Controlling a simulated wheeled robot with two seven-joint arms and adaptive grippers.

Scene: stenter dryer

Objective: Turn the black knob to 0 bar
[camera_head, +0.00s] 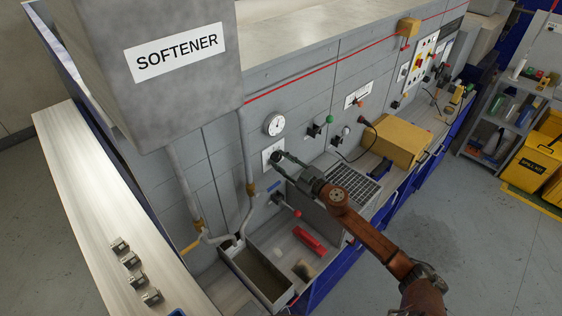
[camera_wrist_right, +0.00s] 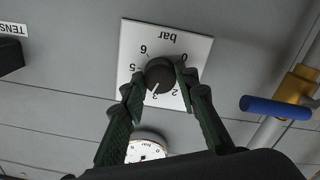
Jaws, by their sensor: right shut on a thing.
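The black knob (camera_wrist_right: 160,74) sits on a white square plate (camera_wrist_right: 195,48) marked "bar", with numbers around it that look upside down in the right wrist view. Its white pointer line lies near the 3. My right gripper (camera_wrist_right: 160,80) has one finger on each side of the knob and is shut on it. In the head view the right gripper (camera_head: 283,166) reaches the plate (camera_head: 267,150) on the grey machine front, and its fingers partly hide the knob. My left gripper is not in view.
A round white gauge (camera_head: 274,124) is just above the plate. Below are an open trough (camera_head: 256,272) and a red object (camera_head: 309,240). A yellow box (camera_head: 396,142) stands to the right.

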